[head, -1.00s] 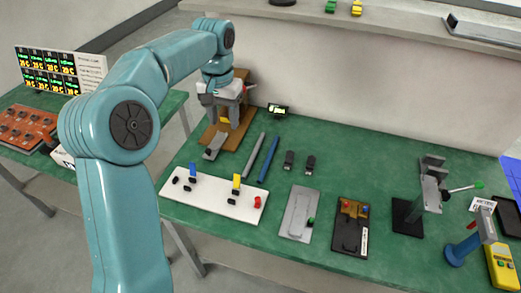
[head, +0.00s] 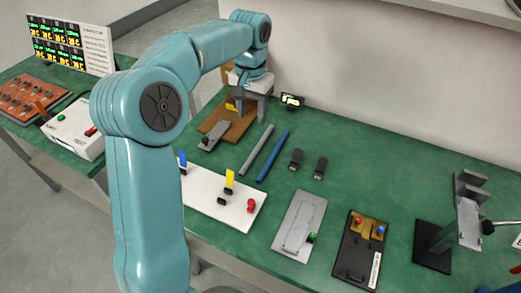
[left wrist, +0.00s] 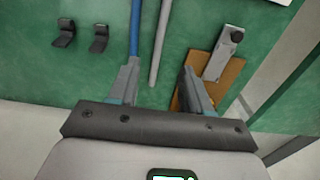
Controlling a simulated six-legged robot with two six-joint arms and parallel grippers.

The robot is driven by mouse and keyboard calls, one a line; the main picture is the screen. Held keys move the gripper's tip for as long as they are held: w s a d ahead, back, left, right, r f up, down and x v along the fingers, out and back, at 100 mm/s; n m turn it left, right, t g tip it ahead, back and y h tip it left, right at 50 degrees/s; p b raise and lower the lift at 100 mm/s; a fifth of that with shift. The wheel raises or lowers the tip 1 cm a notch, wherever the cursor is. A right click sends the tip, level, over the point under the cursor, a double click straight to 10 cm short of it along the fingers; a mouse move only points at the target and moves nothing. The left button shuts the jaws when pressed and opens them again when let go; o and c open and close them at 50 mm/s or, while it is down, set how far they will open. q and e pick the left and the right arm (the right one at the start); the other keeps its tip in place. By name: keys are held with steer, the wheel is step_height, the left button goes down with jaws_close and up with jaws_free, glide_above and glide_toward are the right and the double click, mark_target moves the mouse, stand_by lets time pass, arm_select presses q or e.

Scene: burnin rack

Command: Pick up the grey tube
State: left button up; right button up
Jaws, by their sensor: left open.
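The grey tube (head: 256,151) lies on the green bench beside a parallel blue tube (head: 273,156). In the left wrist view the grey tube (left wrist: 158,45) runs between the two spread fingers of my left gripper (left wrist: 160,68), nearer the middle. The blue tube (left wrist: 135,28) lines up with the left finger in that view. In the head view my left gripper (head: 250,108) points down near the tubes' far ends, open and empty. I cannot tell its exact height above the bench. My right gripper does not show.
A brown board (head: 228,128) with a grey clamp block (head: 213,136) lies left of the tubes. Two black clips (head: 308,164) lie to their right. A white board (head: 220,207) with coloured levers is in front. A small display (head: 291,101) stands behind.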

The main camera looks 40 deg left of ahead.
arm_select(q)
steer(key=b, duration=0.1)
glide_above(253, 154)
steer(key=f, duration=0.9)
steer(key=shift+s+d+f, duration=0.1)
steer(key=shift+s+d, duration=0.05)
steer(key=shift+s, duration=0.05)
steer(key=shift+s+f, duration=0.1)
steer(key=shift+f, duration=0.25)
steer(key=f, duration=0.5)
steer(key=shift+w+f+b, duration=0.2)
steer(key=shift+f+b, duration=0.1)
steer(key=shift+f, duration=0.05)
jaws_close()
